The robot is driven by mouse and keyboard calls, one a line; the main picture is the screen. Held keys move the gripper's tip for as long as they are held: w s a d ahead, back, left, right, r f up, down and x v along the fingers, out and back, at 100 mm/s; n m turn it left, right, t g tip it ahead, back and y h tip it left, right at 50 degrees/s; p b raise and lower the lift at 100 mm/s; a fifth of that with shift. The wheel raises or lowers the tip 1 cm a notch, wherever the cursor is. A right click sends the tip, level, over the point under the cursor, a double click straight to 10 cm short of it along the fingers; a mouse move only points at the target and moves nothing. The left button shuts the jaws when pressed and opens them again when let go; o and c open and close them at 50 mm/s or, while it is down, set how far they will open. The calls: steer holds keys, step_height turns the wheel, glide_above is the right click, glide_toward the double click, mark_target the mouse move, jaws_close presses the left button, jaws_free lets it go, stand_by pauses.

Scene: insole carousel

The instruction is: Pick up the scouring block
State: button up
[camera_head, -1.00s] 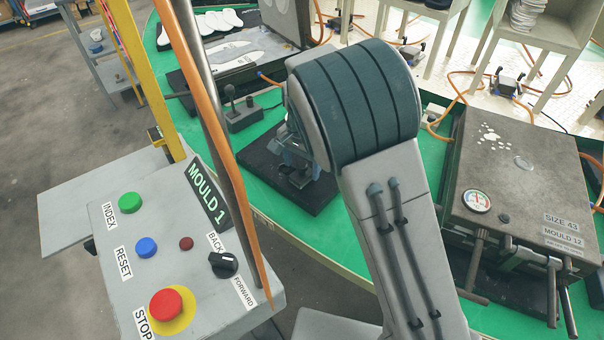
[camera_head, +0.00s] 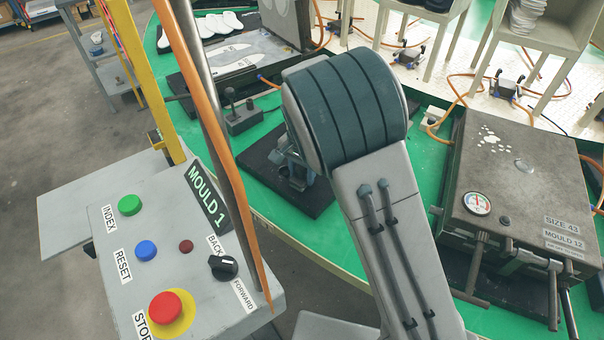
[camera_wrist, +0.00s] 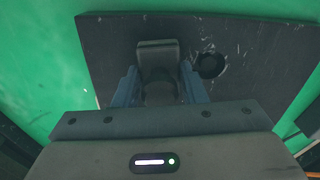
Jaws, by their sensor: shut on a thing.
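The scouring block (camera_wrist: 158,48) appears in the wrist view as a small dark grey block between the blue-grey fingers of my gripper (camera_wrist: 158,74). My gripper is shut on it, above or on a black plate (camera_wrist: 113,50); I cannot tell whether the block touches the plate. In the head view my gripper (camera_head: 291,170) is small and partly hidden behind my arm, over the same black plate (camera_head: 262,172). The block cannot be made out there.
A control box (camera_head: 180,255) with buttons stands at the left, beside an orange strip (camera_head: 215,120). A closed mould (camera_head: 520,180) stands on the green carousel (camera_head: 345,235) at the right. A small lever box (camera_head: 243,118) is behind the plate, which has a round dark knob or hole (camera_wrist: 209,65).

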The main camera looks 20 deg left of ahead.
steer(key=shift+r, duration=0.65)
step_height(320, 180, up, 3)
steer(key=shift+r, duration=0.1)
steer(key=d+r, duration=0.6)
steer(key=d, duration=0.5)
steer(key=shift+d+r, duration=0.2)
steer(key=shift+d, duration=0.15)
steer(key=shift+w, duration=0.1)
